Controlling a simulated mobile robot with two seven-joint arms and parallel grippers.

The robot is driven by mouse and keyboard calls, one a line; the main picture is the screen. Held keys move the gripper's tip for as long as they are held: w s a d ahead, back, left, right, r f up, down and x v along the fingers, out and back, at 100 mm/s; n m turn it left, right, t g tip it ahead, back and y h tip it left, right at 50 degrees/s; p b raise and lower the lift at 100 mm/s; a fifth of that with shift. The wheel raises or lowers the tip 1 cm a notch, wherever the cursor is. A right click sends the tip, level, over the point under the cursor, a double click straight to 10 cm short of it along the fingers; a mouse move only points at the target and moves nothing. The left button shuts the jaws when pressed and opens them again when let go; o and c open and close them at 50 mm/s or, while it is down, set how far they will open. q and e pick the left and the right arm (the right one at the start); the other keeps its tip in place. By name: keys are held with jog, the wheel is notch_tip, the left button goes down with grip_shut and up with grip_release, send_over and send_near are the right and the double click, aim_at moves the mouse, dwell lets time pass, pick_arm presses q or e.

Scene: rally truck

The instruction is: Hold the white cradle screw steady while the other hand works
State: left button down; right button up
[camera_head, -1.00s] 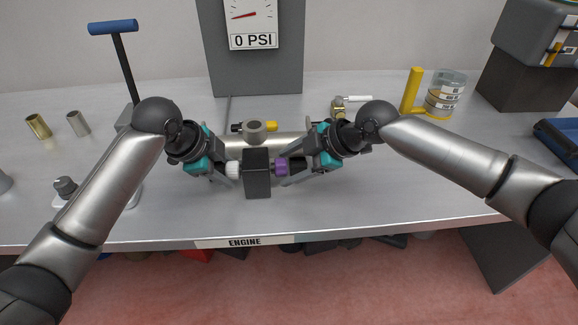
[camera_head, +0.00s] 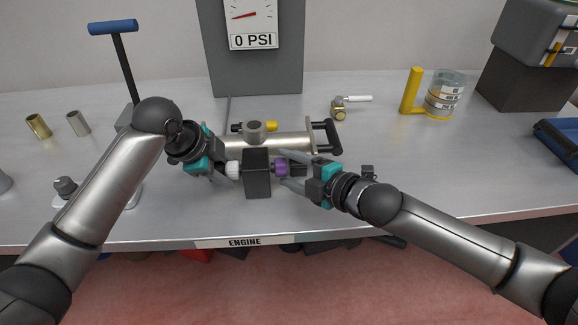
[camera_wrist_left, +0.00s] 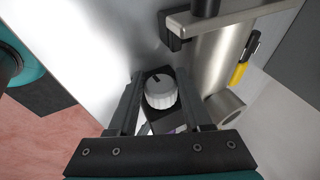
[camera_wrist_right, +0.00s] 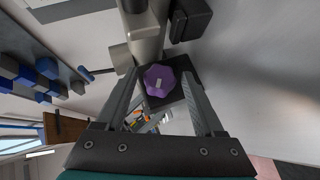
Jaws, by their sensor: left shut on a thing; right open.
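The white cradle screw (camera_head: 232,170) is on the left side of a dark cradle block (camera_head: 257,173) on the bench. It also shows in the left wrist view (camera_wrist_left: 160,92), a white ribbed knob between the fingers. My left gripper (camera_head: 226,174) is shut on the white screw. A purple knob (camera_head: 281,167) is on the block's right side. It also shows in the right wrist view (camera_wrist_right: 159,81), between spread fingers. My right gripper (camera_head: 288,172) is open around the purple knob, its fingers apart from it in the right wrist view.
A silver cylinder (camera_head: 285,143) with a black handle (camera_head: 329,134) lies behind the block. A brass fitting (camera_head: 338,111), a yellow stand (camera_head: 411,92) and a clear jar (camera_head: 446,94) stand at the back right. Brass and silver cups (camera_head: 39,126) are at left. The front right of the bench is clear.

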jog(key=t, duration=0.1)
jog(key=n+t+y, duration=0.1)
jog(key=shift+s+f+n+t, duration=0.1)
jog(key=shift+f+n+t, duration=0.2)
jog(key=shift+f, duration=0.05)
jog(key=shift+r+n+t+y, duration=0.1)
jog(key=shift+n+t+y, duration=0.2)
jog(key=shift+n+t, duration=0.15)
jog(key=c, duration=1.1)
jog(key=shift+r+m+g, duration=0.3)
jog(key=shift+m+g, duration=0.15)
jog(key=shift+g, duration=0.2)
jog(key=m+g+h, duration=0.2)
jog(key=g, duration=0.1)
jog(key=shift+w+r, duration=0.15)
jog(key=shift+w, duration=0.1)
jog(key=shift+w+r+m+g+h, duration=0.2)
jog(key=shift+m+g, duration=0.55)
jog(key=shift+g, duration=0.6)
jog(key=shift+w+f+m+g+h, duration=0.1)
jog(key=shift+m+g+h, duration=0.2)
jog(key=shift+m+g, duration=0.75)
jog(key=o, duration=1.1)
jog(key=shift+s+n+g, duration=0.1)
jog(key=shift+n+g, duration=0.2)
jog(key=shift+g, duration=0.2)
